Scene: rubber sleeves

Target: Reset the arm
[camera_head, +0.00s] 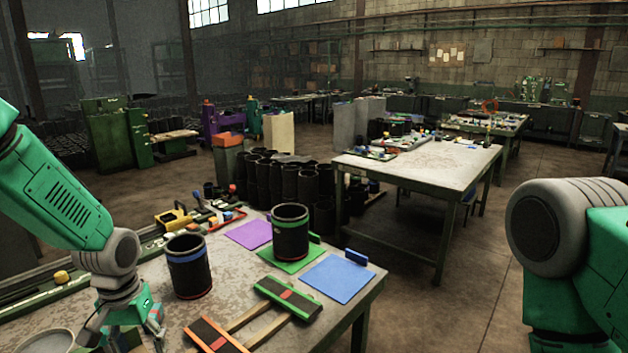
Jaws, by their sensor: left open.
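My left gripper (132,338) is open and points down over the near left part of the table, with its fingertips near the bottom edge of the view. It appears empty. A black rubber sleeve with a blue band (189,270) stands upright on the table, to the right of and behind the gripper, apart from it. A black sleeve with a green band (291,235) stands upright on the green mat (281,264). My right arm shows at the right edge, but its gripper is out of view.
A blue mat (338,279) and a purple mat (247,234) lie bare. A wooden frame with green-edged and orange-edged black bars (287,298) lies in front. Tools (202,212) line the table's back. Several dark sleeves (268,180) stand beyond. Another table (425,160) stands farther back.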

